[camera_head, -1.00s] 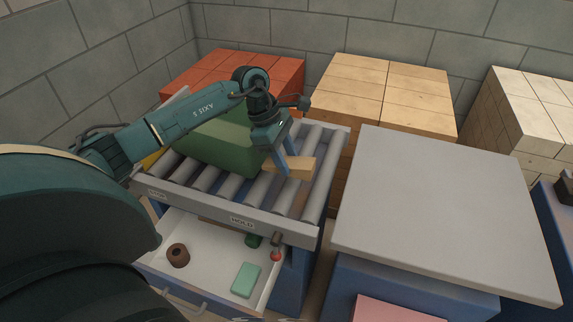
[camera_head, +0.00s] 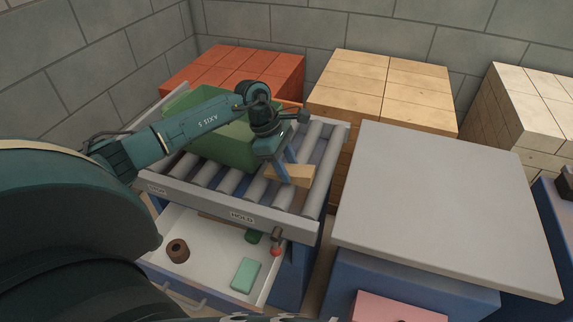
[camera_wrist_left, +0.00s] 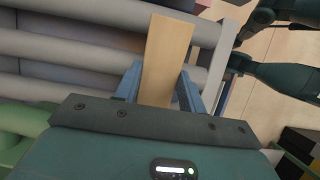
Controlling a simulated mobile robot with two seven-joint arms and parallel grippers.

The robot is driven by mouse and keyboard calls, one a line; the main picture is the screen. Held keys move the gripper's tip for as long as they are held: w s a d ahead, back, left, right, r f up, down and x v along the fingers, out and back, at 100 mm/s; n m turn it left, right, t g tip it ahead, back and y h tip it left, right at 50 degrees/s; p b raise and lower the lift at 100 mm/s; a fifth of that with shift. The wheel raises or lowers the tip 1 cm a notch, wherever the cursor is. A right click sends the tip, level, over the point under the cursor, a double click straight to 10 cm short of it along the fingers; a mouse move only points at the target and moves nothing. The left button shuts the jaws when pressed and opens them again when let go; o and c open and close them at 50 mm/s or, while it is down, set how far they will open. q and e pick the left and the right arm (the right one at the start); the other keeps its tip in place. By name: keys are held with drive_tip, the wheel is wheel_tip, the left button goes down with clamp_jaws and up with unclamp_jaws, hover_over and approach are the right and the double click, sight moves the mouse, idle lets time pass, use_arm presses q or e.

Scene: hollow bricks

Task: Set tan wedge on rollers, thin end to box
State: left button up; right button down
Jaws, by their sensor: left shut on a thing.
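The tan wedge (camera_head: 298,174) is at the right part of the grey rollers (camera_head: 232,182), to the right of the green box (camera_head: 222,140). My left gripper (camera_head: 286,170) reaches down over the rollers and is shut on the wedge. In the left wrist view the wedge (camera_wrist_left: 166,55) stands out between the two blue fingers (camera_wrist_left: 158,88), over the rollers (camera_wrist_left: 75,50). I cannot tell whether it rests on them or which end is thin. My right gripper does not show.
An open drawer (camera_head: 205,262) below the rollers holds a brown ring (camera_head: 177,251) and a green block (camera_head: 245,275). A red-tipped lever (camera_head: 276,250) is at the conveyor's front. A bare grey tabletop (camera_head: 440,200) stands to the right. Brick stacks (camera_head: 385,90) line the back.

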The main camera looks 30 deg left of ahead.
use_arm(q)
drive_tip(key=o, duration=1)
drive_tip(key=shift+f, duration=0.15)
